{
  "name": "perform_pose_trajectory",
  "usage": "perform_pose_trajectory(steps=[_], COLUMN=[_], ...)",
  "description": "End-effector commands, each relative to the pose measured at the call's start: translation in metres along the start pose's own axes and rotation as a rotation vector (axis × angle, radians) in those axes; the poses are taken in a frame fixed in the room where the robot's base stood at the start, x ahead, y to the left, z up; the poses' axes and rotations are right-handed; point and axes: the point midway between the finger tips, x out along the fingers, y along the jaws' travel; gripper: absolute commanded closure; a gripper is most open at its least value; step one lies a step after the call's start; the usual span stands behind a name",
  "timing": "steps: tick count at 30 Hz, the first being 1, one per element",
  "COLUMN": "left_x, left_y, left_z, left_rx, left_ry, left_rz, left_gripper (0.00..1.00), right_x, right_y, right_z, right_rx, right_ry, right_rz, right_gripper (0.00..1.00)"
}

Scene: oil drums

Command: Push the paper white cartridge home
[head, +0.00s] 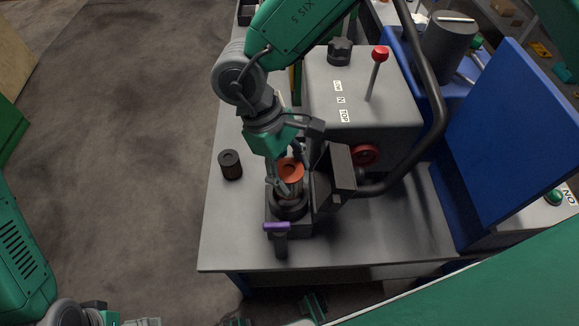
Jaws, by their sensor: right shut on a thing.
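A cartridge (291,171) with an orange end cap and a pale side stands about upright over a dark round socket (290,206) at the table's front. My right gripper (288,184) reaches down from above and is shut on the cartridge. Its fingers hide much of the cartridge's side, so I cannot tell how deep its lower end sits in the socket.
A dark brown cylinder (231,164) stands to the left on the grey table (400,234). A grey machine box (355,95) with a red-knobbed lever (380,54) and red wheel (365,155) stands behind. A blue panel (510,140) rises at right. The table's front right is clear.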

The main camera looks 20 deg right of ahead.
Motion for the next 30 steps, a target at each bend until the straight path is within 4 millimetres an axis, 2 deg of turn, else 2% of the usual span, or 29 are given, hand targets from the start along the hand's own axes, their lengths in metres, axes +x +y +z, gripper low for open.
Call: perform_pose_trajectory(steps=[15,30], left_x=[0.001,0.001], left_y=[0.0,0.0], left_z=[0.0,0.0], left_rx=[0.0,0.0], left_ry=[0.0,0.0], left_rz=[0.0,0.0], left_gripper=[0.01,0.01], right_x=[0.015,0.017], right_y=[0.001,0.001], right_z=[-0.005,-0.006], right_rx=[0.0,0.001], right_ry=[0.001,0.001], right_rz=[0.0,0.0], right_gripper=[0.83,0.83])
